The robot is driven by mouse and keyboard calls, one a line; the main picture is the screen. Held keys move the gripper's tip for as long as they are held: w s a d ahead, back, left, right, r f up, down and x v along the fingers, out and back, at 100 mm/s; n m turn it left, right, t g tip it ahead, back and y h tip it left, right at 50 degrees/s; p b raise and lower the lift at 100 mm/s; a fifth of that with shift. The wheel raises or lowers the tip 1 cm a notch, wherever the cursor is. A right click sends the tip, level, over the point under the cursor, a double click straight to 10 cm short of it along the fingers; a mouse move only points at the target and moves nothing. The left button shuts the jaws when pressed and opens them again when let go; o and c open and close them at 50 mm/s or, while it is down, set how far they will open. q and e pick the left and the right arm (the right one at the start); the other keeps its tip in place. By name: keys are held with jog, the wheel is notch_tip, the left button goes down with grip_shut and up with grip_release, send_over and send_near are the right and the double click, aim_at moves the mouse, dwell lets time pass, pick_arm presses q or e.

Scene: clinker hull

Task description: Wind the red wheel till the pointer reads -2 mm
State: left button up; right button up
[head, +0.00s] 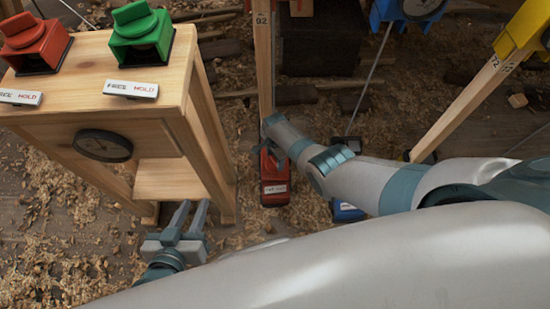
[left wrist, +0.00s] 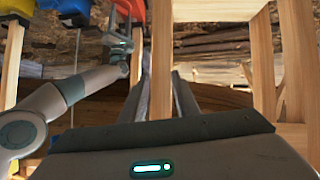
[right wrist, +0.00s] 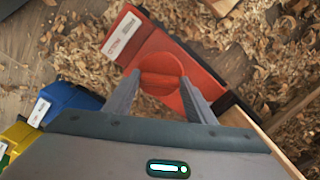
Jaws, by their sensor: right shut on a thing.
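The red wheel (right wrist: 160,72) is a round red knob on a red housing (right wrist: 178,52) with a white label (right wrist: 122,35). In the right wrist view my right gripper (right wrist: 160,82) has one finger on each side of the wheel, shut on it. In the head view the red housing (head: 275,180) stands low by a wooden post; my arm hides the wheel. My left gripper (head: 186,216) is open and empty, beside the wooden stand. The left wrist view also shows its parted fingers (left wrist: 163,95). A dark round dial (head: 103,145) is on the stand; its reading is too small to tell.
A wooden post (head: 263,60) rises behind the red housing. Blue parts (right wrist: 68,100) lie near my right gripper. Shavings cover the floor.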

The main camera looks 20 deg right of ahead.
aim_at(275, 160)
jog(key=shift+d, duration=0.1)
jog(key=o, duration=1)
jog(key=shift+o, duration=0.2)
jog(key=shift+r, duration=0.1)
jog(key=shift+r+p, duration=0.4)
jog(key=shift+r, duration=0.1)
jog(key=shift+r+p, duration=0.65)
jog(key=shift+r, duration=0.25)
pick_arm(q)
jog(key=s+a+f+g+y+p, duration=0.4)
jog(key=s+a+f+g+p, duration=0.2)
jog(key=a, duration=0.4)
jog(key=shift+s+a+n+g+p, duration=0.3)
jog(key=shift+s+g+p, duration=0.15)
jog(key=shift+s+g, duration=0.65)
pick_arm(e)
notch_tip(275, 160, up, 14)
jog(key=shift+r, duration=0.25)
